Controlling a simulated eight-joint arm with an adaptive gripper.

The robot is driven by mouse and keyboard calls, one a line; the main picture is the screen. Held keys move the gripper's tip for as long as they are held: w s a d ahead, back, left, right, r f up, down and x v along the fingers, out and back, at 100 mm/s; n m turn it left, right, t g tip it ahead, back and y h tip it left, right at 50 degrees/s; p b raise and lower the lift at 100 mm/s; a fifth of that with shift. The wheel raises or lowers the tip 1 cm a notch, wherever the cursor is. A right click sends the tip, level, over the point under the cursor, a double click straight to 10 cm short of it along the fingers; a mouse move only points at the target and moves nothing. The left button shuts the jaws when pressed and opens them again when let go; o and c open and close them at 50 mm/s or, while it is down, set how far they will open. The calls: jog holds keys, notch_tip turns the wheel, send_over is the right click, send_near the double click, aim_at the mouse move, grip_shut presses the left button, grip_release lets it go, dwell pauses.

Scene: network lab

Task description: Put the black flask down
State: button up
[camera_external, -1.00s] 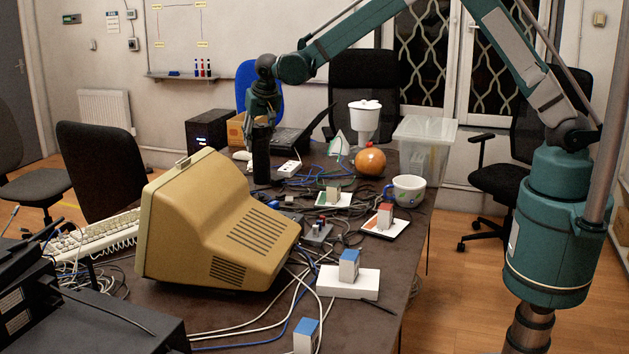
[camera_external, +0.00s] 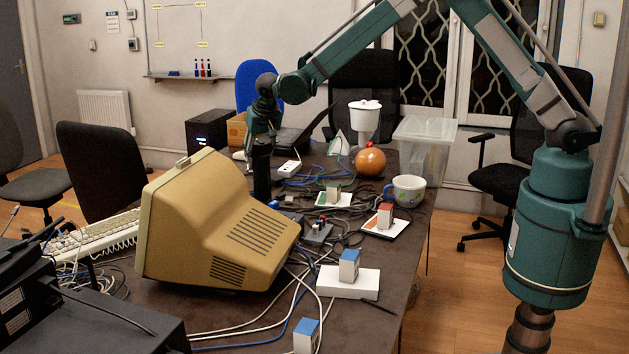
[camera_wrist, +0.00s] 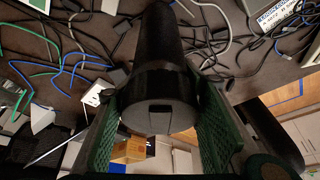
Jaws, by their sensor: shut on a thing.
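The black flask (camera_external: 262,175) stands roughly upright behind the beige monitor, over the cluttered table (camera_external: 385,290). My gripper (camera_external: 262,133) is above it with its fingers around the flask's upper part. In the wrist view, the flask (camera_wrist: 160,95) lies between the two green finger pads of my gripper (camera_wrist: 160,120), which are shut on it. The flask's lower end is partly hidden by the monitor in the external view, so I cannot tell whether it touches the table.
The beige monitor (camera_external: 215,225) stands just in front of the flask. A white mug (camera_external: 408,188) is near the right edge. Cables cover much of the tabletop.

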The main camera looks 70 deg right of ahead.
aim_at(258, 140)
jog(key=shift+f, duration=1.2)
jog(key=o, duration=1.6)
jog(key=shift+v, duration=6.1)
jog(key=shift+d, duration=0.1)
